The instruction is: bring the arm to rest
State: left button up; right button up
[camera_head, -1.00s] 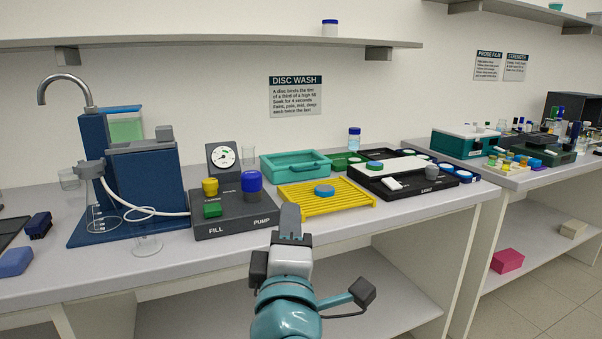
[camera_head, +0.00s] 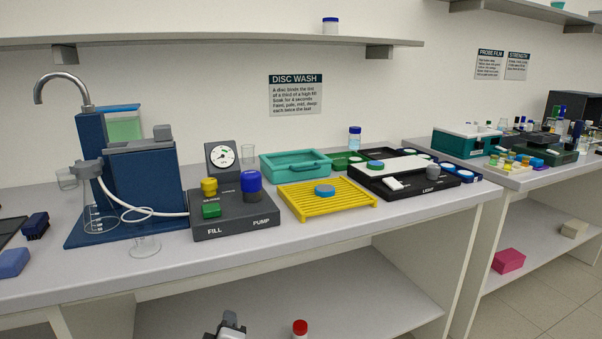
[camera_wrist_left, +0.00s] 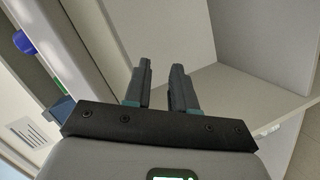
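My left gripper (camera_wrist_left: 161,66) shows in the left wrist view. Its two dark fingers stand apart with nothing between them. Beyond them are pale panels and a shelf surface, and neither finger visibly touches anything. In the head view only a small grey and dark part, apparently of my arm, shows at the bottom edge, below the bench front. The fingertips are out of that picture. My right gripper is in neither view.
The bench (camera_head: 340,226) holds a yellow rack (camera_head: 325,206) with a blue disc (camera_head: 325,190), a dark pump box (camera_head: 236,222) and a teal tray (camera_head: 295,165). A red-capped item (camera_head: 300,328) shows low at the bottom edge. Open space lies below the benchtop.

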pick_arm(q)
jog(key=s+a+f+m+g+h, duration=0.1)
jog(key=s+a+f+g, duration=0.15)
jog(key=f, duration=0.55)
jog(key=s+a+f+m+g+h, duration=0.1)
jog(key=s+f+m+g, duration=0.15)
jog(key=f, duration=0.55)
jog(key=s+d+f+m+g+h, duration=0.2)
jog(key=s+f+g, duration=0.1)
jog(key=s+f, duration=0.5)
jog(key=s+d+f+m+g+h, duration=0.1)
jog(key=s+f+m+g, duration=0.15)
jog(key=s+f, duration=0.5)
jog(key=s+d+r+m+g+h, duration=0.15)
jog(key=s+d+m+g, duration=0.25)
jog(key=s, duration=0.6)
notch_tip(320, 180, up, 18)
jog(key=p, duration=1.9)
jog(key=shift+s+r+m+h, duration=0.2)
jog(key=shift+r+m+h, duration=0.05)
jog(key=shift+m+h, duration=0.15)
